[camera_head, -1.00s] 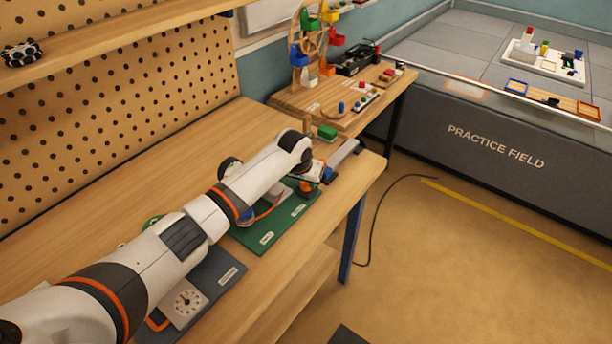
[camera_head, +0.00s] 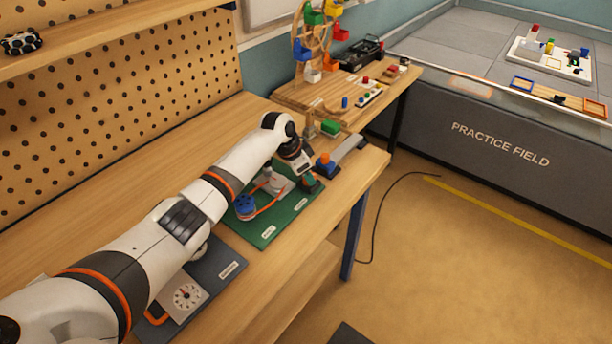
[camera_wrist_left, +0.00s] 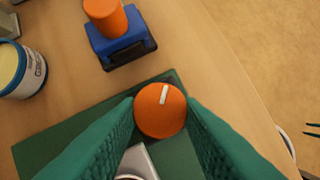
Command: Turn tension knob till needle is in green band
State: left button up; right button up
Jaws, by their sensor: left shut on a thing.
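The orange knob (camera_wrist_left: 160,110) with a white pointer line sits on the green board (camera_wrist_left: 45,150) in the left wrist view. The line points up, slightly right. My left gripper (camera_wrist_left: 160,115) is shut on the knob, one green finger on each side.
A blue block with an orange top (camera_head: 325,163) stands just beyond the board. A blue wheel (camera_head: 245,206) with an orange band sits on the board. The bench's left side, by the pegboard, is clear.

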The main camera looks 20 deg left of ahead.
dwell(0.3)
pick_arm(q)
jog(key=o, duration=1)
jog(key=shift+c, duration=0.2)
jog(key=b+v, duration=0.1)
jog(key=v, duration=1.1)
jog(key=shift+w, duration=0.1)
